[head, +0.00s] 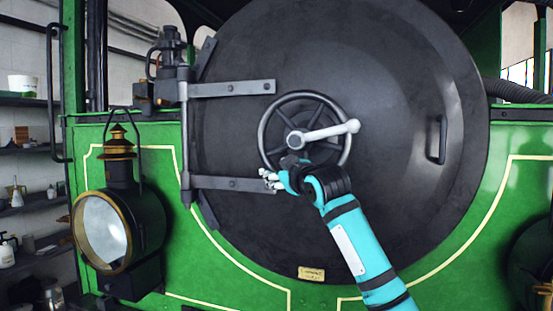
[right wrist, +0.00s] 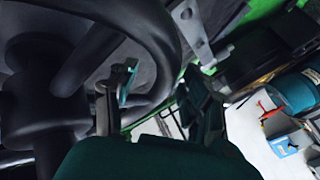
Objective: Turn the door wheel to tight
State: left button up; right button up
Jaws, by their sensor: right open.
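The door wheel (head: 307,95) is a dark spoked ring at the middle of the round black smokebox door (head: 400,85). A pale handle bar (head: 328,132) runs from its hub to a knob at the right, tilted slightly upward. My right gripper (head: 270,180) is open, at the wheel's lower left, with my teal arm coming up from the bottom right. In the right wrist view, the open gripper (right wrist: 155,92) is close to the wheel's thick rim (right wrist: 160,32). I cannot tell whether the fingers touch it. My left gripper is not in view.
A brass-topped lamp (head: 118,205) stands at the left on the green front. Two hinge straps (head: 235,88) cross the door's left side, the lower one near my right gripper. A fixed grab handle (head: 437,139) is on the door's right. Shelves (head: 25,148) stand far left.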

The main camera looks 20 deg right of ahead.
jog(key=shift+w+a, duration=0.1)
jog(key=shift+w, duration=0.35)
jog(key=c, duration=0.9)
grip_shut()
jog(key=shift+r, duration=0.1)
